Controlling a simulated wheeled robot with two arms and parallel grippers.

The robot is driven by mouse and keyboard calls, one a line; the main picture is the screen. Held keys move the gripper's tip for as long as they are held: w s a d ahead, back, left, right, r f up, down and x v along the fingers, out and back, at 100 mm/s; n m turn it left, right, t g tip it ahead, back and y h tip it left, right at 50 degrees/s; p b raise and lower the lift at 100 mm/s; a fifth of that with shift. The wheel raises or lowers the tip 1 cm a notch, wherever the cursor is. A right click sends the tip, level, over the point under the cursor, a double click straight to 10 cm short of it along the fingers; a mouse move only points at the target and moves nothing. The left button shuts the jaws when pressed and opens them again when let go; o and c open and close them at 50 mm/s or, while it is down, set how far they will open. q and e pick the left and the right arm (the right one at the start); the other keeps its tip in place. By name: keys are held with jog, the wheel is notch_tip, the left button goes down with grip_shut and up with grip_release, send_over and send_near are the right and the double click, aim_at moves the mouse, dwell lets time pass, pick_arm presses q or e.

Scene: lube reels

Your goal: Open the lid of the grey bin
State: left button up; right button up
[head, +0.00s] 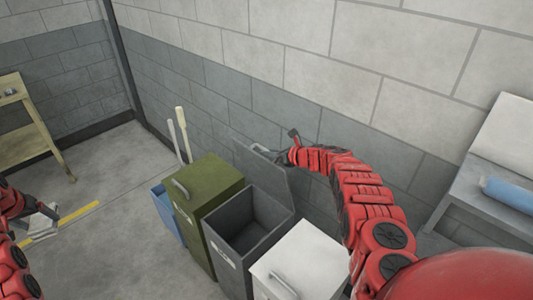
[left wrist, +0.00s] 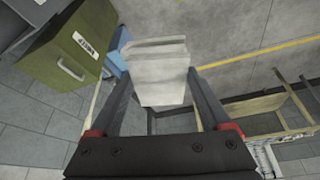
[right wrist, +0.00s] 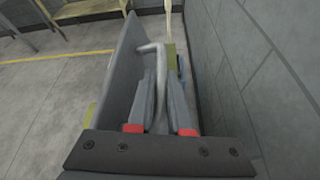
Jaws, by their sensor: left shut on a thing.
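The grey bin (head: 222,258) stands between the green and white bins. Its mouth is open and its dark inside shows. Its grey lid (head: 268,180) stands up at the wall side, and in the right wrist view it is a tilted panel (right wrist: 126,75). My right gripper (head: 275,155) is at the lid's upper edge. Its fingers are close together around the lid's bar handle (right wrist: 152,60); whether they grip it is unclear. My left gripper (head: 38,212) is shut on a pale, folded-looking block (left wrist: 160,72), away from the bins at the left.
The green bin (head: 205,185) has a closed lid. The white bin (head: 310,258) is also closed. A blue bin (head: 163,208) stands beyond the green one. A wooden table (head: 30,135) is at far left, a grey bench (head: 490,200) at right. Open floor lies left of the bins.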

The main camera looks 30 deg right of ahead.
pick_arm(q)
jog(key=shift+w, duration=0.1)
pick_arm(e)
jog(key=o, duration=0.4)
pick_arm(q)
jog(key=shift+r+p, duration=0.35)
pick_arm(e)
jog(key=shift+s+d+r, duration=0.2)
jog(key=shift+r, duration=0.1)
pick_arm(q)
jog(key=shift+r+p, duration=0.85)
jog(key=shift+p, duration=0.05)
pick_arm(e)
jog(key=shift+v, duration=1.2)
pick_arm(q)
jog(key=shift+r, duration=0.3)
pick_arm(e)
jog(key=v, duration=0.8)
jog(key=shift+s+d, duration=0.15)
jog(key=shift+s, duration=0.3)
jog(key=shift+f, duration=0.1)
